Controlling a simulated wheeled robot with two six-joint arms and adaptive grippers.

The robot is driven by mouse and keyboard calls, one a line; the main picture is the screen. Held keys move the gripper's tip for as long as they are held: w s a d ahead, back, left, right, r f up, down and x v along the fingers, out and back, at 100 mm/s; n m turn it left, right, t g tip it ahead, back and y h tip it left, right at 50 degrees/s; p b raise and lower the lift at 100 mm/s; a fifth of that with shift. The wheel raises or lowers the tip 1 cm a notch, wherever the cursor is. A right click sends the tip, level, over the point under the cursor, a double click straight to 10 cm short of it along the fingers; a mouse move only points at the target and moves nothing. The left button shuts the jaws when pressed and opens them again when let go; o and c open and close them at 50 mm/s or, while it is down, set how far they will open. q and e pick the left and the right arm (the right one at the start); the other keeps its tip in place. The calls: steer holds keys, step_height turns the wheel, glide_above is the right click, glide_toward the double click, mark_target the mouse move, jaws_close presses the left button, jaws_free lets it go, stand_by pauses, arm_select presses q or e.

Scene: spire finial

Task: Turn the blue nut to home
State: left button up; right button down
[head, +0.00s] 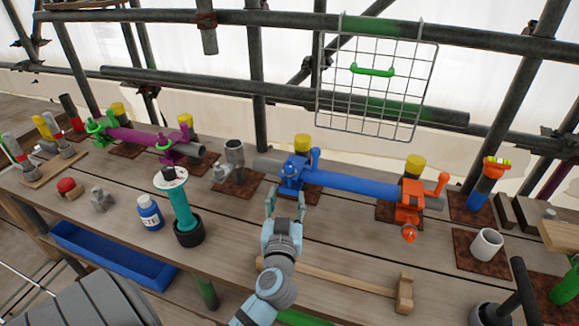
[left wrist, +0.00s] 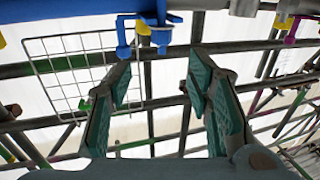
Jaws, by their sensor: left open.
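The blue clamp (head: 294,172) sits at the left end of a blue tube (head: 350,187) on the bench. Its blue nut (head: 288,190) appears to be on the clamp's near side, small in the head view. My left gripper (head: 285,204) is open and empty, fingers pointing at the clamp from just in front, apart from it. In the left wrist view the open fingers (left wrist: 163,82) frame empty space, with blue clamp parts (left wrist: 160,36) above them at the top. The nut's exact angle cannot be told. My right gripper is not in view.
An orange clamp (head: 409,195) holds the tube's right end. A wooden mallet (head: 404,293) lies in front, near my left arm. A teal cylinder (head: 183,208) and a blue bottle (head: 149,212) stand left. A wire grid (head: 337,90) hangs behind.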

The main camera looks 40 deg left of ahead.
mark_target(289, 170)
arm_select(q)
steer(key=x, duration=1.3)
steer(key=shift+w+a+p, duration=0.1)
steer(key=shift+a+p, duration=0.2)
steer(key=shift+p, duration=0.1)
steer(key=shift+c, duration=0.3)
jaws_close()
